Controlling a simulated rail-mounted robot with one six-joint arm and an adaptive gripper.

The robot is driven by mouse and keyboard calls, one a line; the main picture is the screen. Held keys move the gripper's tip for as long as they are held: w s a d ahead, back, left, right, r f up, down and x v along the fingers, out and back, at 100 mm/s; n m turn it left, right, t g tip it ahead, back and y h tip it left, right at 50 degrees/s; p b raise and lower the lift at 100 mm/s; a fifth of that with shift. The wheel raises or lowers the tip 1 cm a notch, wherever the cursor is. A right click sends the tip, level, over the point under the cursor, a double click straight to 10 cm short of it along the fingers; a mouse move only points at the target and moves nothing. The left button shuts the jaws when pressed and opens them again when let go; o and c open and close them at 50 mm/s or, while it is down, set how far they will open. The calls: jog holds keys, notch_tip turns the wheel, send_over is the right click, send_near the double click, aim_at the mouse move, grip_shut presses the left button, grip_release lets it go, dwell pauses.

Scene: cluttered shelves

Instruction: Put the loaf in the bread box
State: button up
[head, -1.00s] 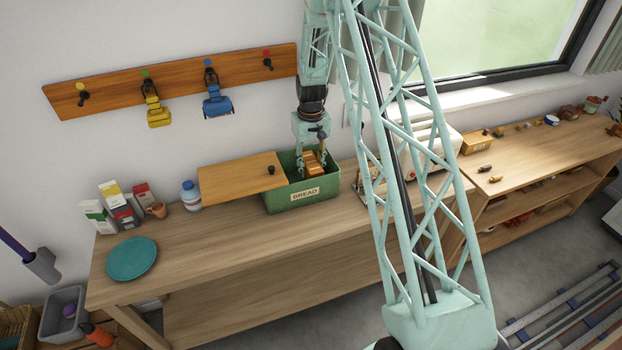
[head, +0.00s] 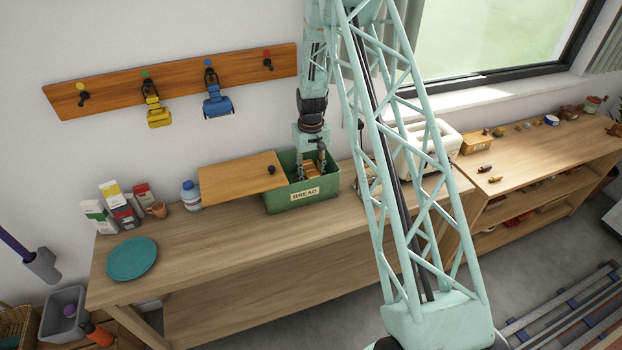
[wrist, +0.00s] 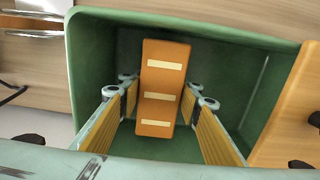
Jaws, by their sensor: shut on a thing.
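The green bread box (head: 290,198), labelled BREAD, stands on the wooden bench with its right part open. Its wooden lid (head: 240,178) with a dark knob is slid to the left and covers the left part of the box. My gripper (head: 309,170) reaches down into the opening, shut on the orange-brown loaf (wrist: 160,118). In the wrist view the loaf, with pale stripes on top, lies between the two yellow-padded fingers, inside the walls of the box (wrist: 90,70). I cannot tell whether the loaf touches the box floor.
A white toaster (head: 428,150) stands right of the box, partly behind my arm. The bench front is clear.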

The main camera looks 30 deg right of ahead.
aim_at(311, 170)
jog(key=shift+f, duration=0.5)
jog(key=shift+f, duration=0.2)
jog(key=o, duration=0.9)
jog(key=shift+o, duration=0.2)
jog(key=shift+r, duration=0.25)
jog(key=shift+r, duration=5.95)
